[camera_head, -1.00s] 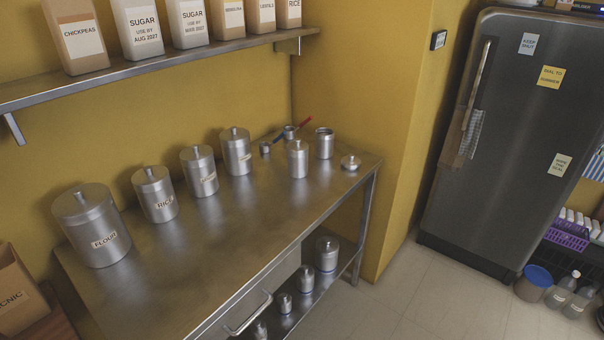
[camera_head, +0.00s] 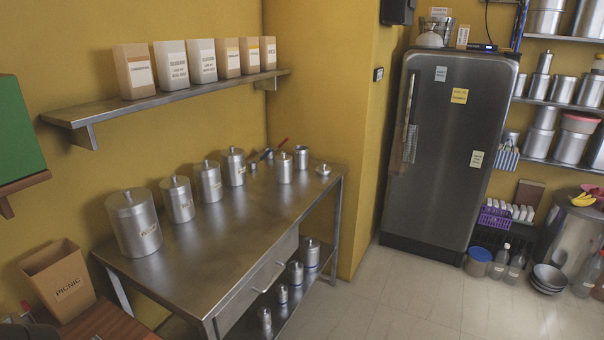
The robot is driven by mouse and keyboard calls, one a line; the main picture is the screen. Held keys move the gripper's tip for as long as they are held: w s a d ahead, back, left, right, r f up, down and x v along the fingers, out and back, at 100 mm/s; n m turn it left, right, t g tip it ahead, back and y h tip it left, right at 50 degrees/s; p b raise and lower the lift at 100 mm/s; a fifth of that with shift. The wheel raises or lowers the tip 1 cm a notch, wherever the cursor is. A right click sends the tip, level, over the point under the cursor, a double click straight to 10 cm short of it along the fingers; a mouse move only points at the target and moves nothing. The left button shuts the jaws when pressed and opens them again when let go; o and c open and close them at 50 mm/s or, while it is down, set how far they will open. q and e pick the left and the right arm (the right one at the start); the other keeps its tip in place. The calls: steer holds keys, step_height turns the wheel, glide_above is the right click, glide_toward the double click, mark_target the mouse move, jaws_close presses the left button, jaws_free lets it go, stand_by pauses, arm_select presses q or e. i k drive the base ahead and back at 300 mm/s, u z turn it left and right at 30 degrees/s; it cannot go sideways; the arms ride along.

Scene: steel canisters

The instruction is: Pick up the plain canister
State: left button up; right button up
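A plain steel canister (camera_head: 285,169) with a lid and no visible label stands upright toward the far right end of the steel table (camera_head: 205,255). Just behind it to the right stands an open canister (camera_head: 301,158), also without a visible label, with a loose lid (camera_head: 323,170) on the table beside it. To the left is a row of labelled lidded canisters: a large one (camera_head: 135,222) marked FLOUR, one (camera_head: 178,200) marked RICE, and two more (camera_head: 209,182) (camera_head: 235,167) with labels too small to read. Neither of my grippers is in view.
Several lidded canisters (camera_head: 295,273) stand on the table's lower shelf. A wall shelf (camera_head: 165,98) with paper packets hangs above. A PICNIC box (camera_head: 60,280) is at left, a fridge (camera_head: 440,160) at right. The floor (camera_head: 390,300) before the table is clear.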

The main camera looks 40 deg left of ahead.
mark_target(284, 171)
steer(key=z, duration=0.05)
steer(key=i, duration=2.1)
steer(key=u, duration=0.85)
steer(key=i, duration=1.55)
steer(key=u, duration=1.4)
